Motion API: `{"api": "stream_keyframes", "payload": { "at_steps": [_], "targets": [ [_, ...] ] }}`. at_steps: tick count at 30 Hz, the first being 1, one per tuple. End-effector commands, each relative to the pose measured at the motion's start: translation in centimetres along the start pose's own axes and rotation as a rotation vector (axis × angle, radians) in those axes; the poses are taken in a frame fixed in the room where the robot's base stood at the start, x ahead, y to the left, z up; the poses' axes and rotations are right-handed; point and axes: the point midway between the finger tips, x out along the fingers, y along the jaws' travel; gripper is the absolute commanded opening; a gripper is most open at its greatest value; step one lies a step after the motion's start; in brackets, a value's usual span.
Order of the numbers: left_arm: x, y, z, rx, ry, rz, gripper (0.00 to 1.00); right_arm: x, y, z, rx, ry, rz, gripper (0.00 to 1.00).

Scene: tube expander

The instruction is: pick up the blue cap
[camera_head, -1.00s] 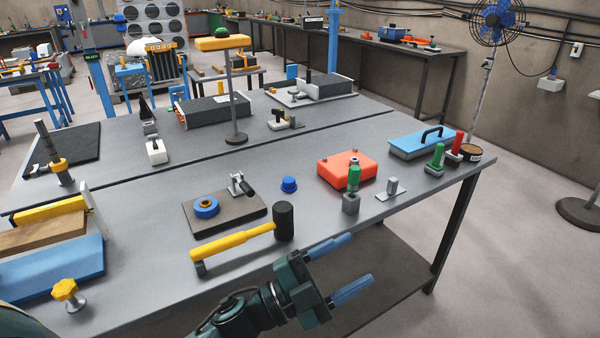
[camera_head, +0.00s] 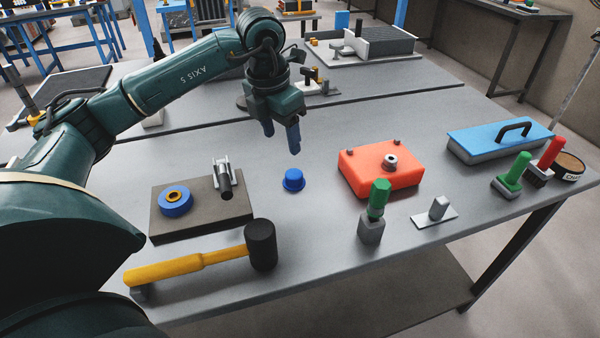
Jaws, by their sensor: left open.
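The blue cap (camera_head: 293,180) stands on the grey workbench (camera_head: 300,240), near the middle of the picture. It is small and round, with a wider rim at its base. My left gripper (camera_head: 283,143) hangs above and behind the cap, its blue fingers pointing down. My right gripper does not show.
A dark board (camera_head: 205,213) with a blue ring (camera_head: 175,201) and a clamp lies left of the cap. A mallet (camera_head: 205,259) lies in front. An orange-red block (camera_head: 380,170) and a green-handled tool (camera_head: 376,208) stand to the right.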

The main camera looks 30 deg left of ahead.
Motion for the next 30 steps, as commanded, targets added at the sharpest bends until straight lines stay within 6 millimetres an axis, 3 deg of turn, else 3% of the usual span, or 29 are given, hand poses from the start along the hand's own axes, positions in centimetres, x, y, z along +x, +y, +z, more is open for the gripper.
{"api": "stream_keyframes", "payload": {
  "at_steps": [3, 7, 14, 24, 30],
  "targets": [
    [2.6, -0.1, -0.1, 0.000, 0.005, -0.004, 0.59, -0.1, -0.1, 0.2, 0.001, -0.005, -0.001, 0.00],
    [4.6, -0.2, 0.1, 0.002, 0.003, -0.005, 0.59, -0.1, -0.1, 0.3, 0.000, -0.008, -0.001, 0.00],
    [6.2, -0.2, 0.2, 0.003, 0.001, -0.006, 0.59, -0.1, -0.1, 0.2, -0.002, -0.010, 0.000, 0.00],
    [10.6, -0.5, 1.1, 0.003, 0.001, -0.007, 0.59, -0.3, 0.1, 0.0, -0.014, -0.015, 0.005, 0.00],
    [11.0, -0.5, 1.1, 0.003, -0.001, -0.007, 0.59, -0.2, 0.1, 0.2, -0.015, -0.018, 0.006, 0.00]
  ]
}}
